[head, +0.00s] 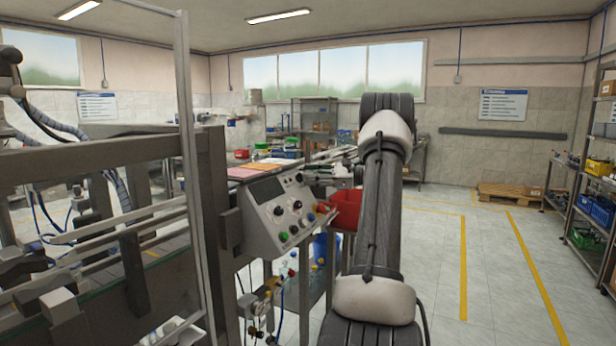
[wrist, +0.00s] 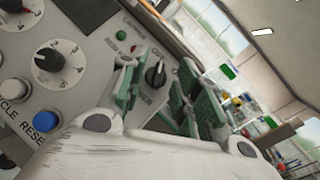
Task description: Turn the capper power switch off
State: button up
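A small black rotary switch (wrist: 155,73) sits on the grey control panel in the wrist view. Small lettering lies around it, too blurred to read fully. I cannot tell surely which position its pointer marks. My gripper (wrist: 154,80) has two green fingers, one on each side of this switch. The fingers stand apart with a gap to the knob, and I see no contact. The control panel (head: 262,232) stands left of my arm in the head view. My gripper is not clearly visible there, being hidden around my arm.
In the wrist view, a numbered dial (wrist: 58,62), a blue reset button (wrist: 46,121), a green button (wrist: 121,35) and a small red light (wrist: 133,49) sit left of the switch. A red bin (head: 346,209) stands behind the panel. Open floor lies to the right.

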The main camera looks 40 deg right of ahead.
jog(key=v, duration=1)
jog(key=shift+s+d, duration=0.15)
jog(key=shift+s, duration=0.05)
